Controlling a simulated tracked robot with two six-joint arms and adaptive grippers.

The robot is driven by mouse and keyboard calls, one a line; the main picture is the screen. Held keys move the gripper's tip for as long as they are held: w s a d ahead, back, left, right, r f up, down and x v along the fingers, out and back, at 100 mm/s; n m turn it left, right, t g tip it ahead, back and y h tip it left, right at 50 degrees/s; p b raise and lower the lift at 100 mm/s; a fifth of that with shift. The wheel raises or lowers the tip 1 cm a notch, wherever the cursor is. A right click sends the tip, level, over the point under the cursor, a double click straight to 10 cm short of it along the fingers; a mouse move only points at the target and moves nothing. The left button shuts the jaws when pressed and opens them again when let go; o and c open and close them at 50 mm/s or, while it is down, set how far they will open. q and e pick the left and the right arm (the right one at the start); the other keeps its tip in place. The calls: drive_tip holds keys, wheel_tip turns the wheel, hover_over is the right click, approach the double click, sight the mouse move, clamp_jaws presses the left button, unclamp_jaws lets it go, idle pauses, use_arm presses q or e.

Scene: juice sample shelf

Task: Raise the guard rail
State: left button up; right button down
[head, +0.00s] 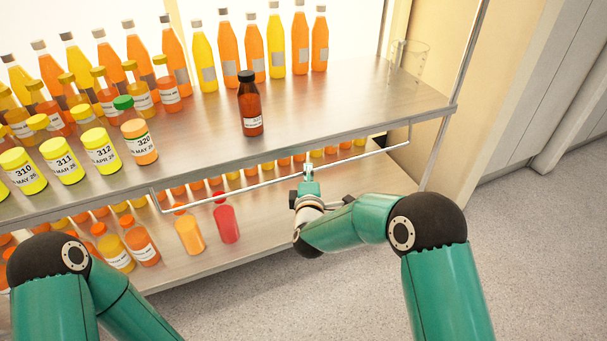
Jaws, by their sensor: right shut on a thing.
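The guard rail (360,157) is a thin pale metal rod with bent ends. It hangs below the front edge of the upper shelf (200,165), running from the left middle up to the right. My right gripper (309,174) is shut on the rail near its middle, in front of the gap between the two shelves. The gripper hides a short piece of the rod. My left arm shows at the lower left, but its gripper is not in view.
A brown bottle with a black cap (250,104) stands near the upper shelf's front edge. Jar 320 (139,142) and several yellow-lidded jars stand to its left, with tall bottles behind. A clear beaker (407,62) stands at the right. The lower shelf (268,225) holds more bottles.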

drive_tip(key=shift+f, duration=0.1)
drive_tip(key=shift+a, duration=0.5)
drive_tip(key=shift+d, duration=0.55)
